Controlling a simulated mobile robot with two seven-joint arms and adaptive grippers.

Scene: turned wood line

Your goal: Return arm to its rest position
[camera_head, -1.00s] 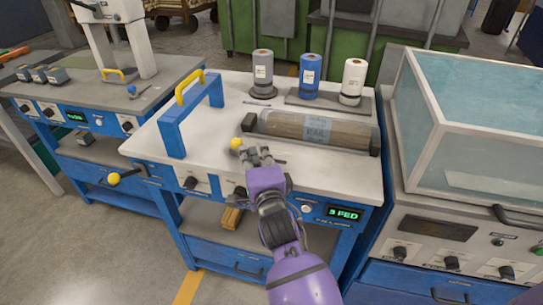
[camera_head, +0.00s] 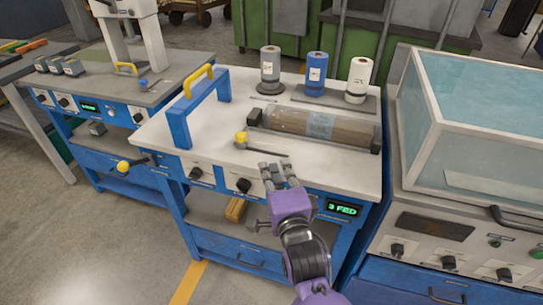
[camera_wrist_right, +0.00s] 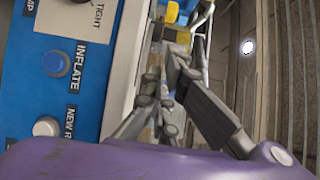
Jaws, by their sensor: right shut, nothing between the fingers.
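My right gripper (camera_head: 278,174), on a purple arm, is in front of the front edge of the middle station's worktop (camera_head: 225,148). It is shut and empty. A lever with a yellow knob (camera_head: 241,137) lies on the worktop just beyond the fingers, apart from them. In the right wrist view my fingers (camera_wrist_right: 172,62) show beside a blue panel (camera_wrist_right: 62,85) with INFLATE lettering and buttons. My left gripper is not in the head view.
A brown roll (camera_head: 320,124) lies in a holder on the worktop. Spools, including a blue one (camera_head: 314,76), stand behind it. A blue frame with a yellow handle (camera_head: 198,82) is at left. A glass-covered machine (camera_head: 480,130) stands close at right. Floor is open at lower left.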

